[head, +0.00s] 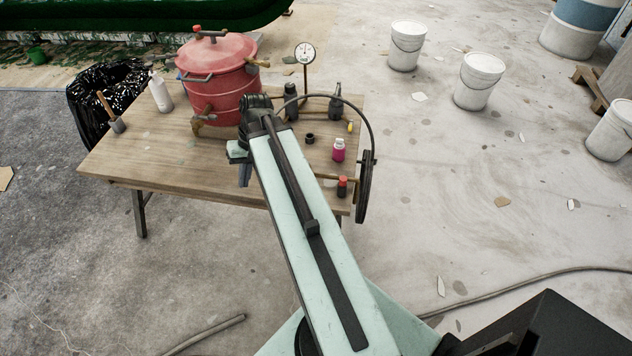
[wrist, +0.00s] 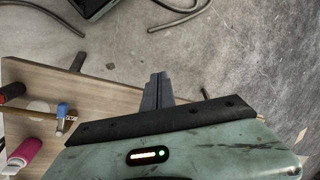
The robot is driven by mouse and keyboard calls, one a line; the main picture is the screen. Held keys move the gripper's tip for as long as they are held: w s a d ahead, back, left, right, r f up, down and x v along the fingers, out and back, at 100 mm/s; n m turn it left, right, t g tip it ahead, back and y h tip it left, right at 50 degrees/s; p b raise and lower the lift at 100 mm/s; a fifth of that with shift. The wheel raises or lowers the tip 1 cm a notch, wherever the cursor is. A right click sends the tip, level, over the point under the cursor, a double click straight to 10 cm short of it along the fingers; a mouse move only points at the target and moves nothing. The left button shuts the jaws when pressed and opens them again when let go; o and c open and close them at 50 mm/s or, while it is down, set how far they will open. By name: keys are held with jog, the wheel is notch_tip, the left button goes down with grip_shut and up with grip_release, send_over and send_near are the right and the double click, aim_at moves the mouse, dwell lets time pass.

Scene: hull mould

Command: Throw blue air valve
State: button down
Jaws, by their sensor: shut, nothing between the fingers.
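A small blue part (wrist: 61,109) sits at the end of a brownish rod on the table in the wrist view, with a pale tip beside it. It is the only blue fitting I can make out, and I cannot tell for sure that it is the air valve. In the head view my arm hides that spot. My gripper (wrist: 157,78) is shut and empty, right of the blue part and apart from it. In the head view my gripper (head: 244,176) points down near the table's front edge.
The wooden table (head: 130,160) holds a red pressure pot (head: 222,80), a gauge (head: 305,54), a magenta bottle (head: 338,152) and a red-capped bottle (head: 342,188). A black hose (head: 366,190) hangs at its right edge. White buckets (head: 478,82) stand on the floor beyond.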

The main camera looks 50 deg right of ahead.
jog(key=s+d+f+m+t+y+b, duration=0.1)
jog(key=s+d+m+t+b, duration=0.15)
jog(key=s+d, duration=0.5)
jog(key=s+d+f+m+t+b, duration=0.1)
jog(key=s+d+m+t+b, duration=0.3)
jog(key=d, duration=0.7)
jog(key=s+d+f+m+t+y+b, duration=0.1)
jog(key=s+d, duration=0.6)
jog(key=d, duration=0.2)
jog(key=w+r+b+x, duration=0.1)
jog(key=b+x, duration=0.6)
jog(key=x, duration=0.6)
jog(key=shift+w+a+r, duration=0.2)
jog(key=shift+w, duration=0.3)
jog(key=shift+n, duration=0.25)
